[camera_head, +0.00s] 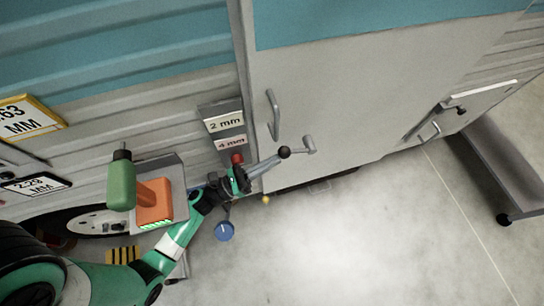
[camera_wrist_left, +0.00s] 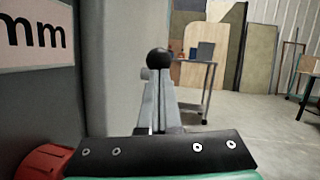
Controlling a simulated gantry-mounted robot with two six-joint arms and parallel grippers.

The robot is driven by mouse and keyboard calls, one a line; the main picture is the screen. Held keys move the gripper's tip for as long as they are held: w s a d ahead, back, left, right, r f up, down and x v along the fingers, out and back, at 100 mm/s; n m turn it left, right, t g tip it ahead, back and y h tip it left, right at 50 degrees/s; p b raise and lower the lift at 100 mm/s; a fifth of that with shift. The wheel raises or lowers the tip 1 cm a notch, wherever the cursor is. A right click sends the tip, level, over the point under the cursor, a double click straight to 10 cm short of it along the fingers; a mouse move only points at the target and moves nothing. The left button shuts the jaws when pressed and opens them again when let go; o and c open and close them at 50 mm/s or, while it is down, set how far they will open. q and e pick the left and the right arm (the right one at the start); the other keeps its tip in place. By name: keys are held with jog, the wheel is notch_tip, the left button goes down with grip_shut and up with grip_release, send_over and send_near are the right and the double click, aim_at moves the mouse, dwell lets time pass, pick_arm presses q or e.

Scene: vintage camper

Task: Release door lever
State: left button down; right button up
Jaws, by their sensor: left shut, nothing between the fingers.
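The door lever (camera_head: 309,145) is a short grey bar with a dark ball knob (camera_head: 284,152), low on the pale camper door (camera_head: 345,90). My left gripper (camera_head: 276,157) reaches in from the left. Its fingers are shut and empty, with their tips close to the knob. My right gripper is not in view.
A grey door handle (camera_head: 273,114) stands above the lever. Signs reading 2 mm (camera_head: 224,123) and 4 mm, and a red knob (camera_head: 237,158), are left of the door. A green-and-orange tool (camera_head: 121,182) stands further left. The floor (camera_head: 370,230) in front is largely clear.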

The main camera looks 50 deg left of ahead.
pick_arm(q)
jog(key=v, duration=0.7)
jog(key=shift+s+p, duration=0.25)
jog(key=shift+p, duration=0.05)
jog(key=shift+a+f, duration=0.1)
